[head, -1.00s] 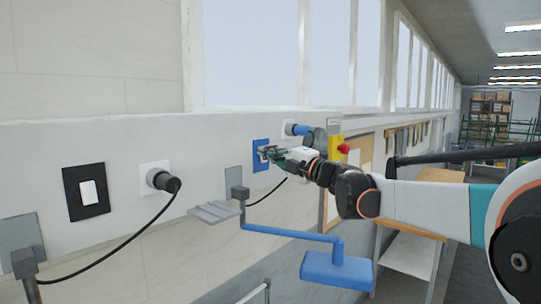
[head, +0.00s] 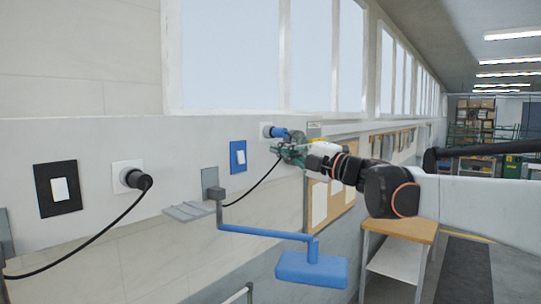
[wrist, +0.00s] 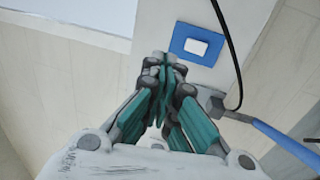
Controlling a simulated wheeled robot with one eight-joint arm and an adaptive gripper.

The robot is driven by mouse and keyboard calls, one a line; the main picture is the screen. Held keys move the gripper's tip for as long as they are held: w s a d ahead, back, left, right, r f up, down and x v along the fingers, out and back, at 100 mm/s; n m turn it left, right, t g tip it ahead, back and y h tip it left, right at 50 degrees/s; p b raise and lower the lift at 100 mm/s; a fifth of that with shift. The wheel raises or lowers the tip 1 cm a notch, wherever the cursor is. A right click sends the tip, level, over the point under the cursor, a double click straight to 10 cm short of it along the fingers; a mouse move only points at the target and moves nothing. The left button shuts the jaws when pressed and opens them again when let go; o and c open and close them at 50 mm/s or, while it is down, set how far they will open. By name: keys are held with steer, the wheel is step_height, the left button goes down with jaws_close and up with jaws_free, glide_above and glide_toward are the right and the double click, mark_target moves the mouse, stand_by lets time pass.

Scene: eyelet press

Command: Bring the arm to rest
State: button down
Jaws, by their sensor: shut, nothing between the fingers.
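My gripper (head: 284,151) is at the end of my extended arm, near the wall. In the head view it sits to the right of the blue-framed switch (head: 238,158), which is in plain sight, and just below the blue plug (head: 279,132). In the wrist view the green-padded fingers (wrist: 166,66) are closed together with nothing between them. The blue-framed switch (wrist: 195,45) shows there beyond and right of the fingertips, apart from them.
A blue pedal-like pad (head: 312,269) on a bent blue bar with a grey plate (head: 188,211) stands out below the switch. A black cable (head: 250,188) hangs nearby. A black-framed switch (head: 59,188) and a black plug (head: 137,180) are left. A wooden-topped table (head: 400,228) stands right.

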steer(key=shift+s+a, duration=0.1)
steer(key=shift+a, duration=0.05)
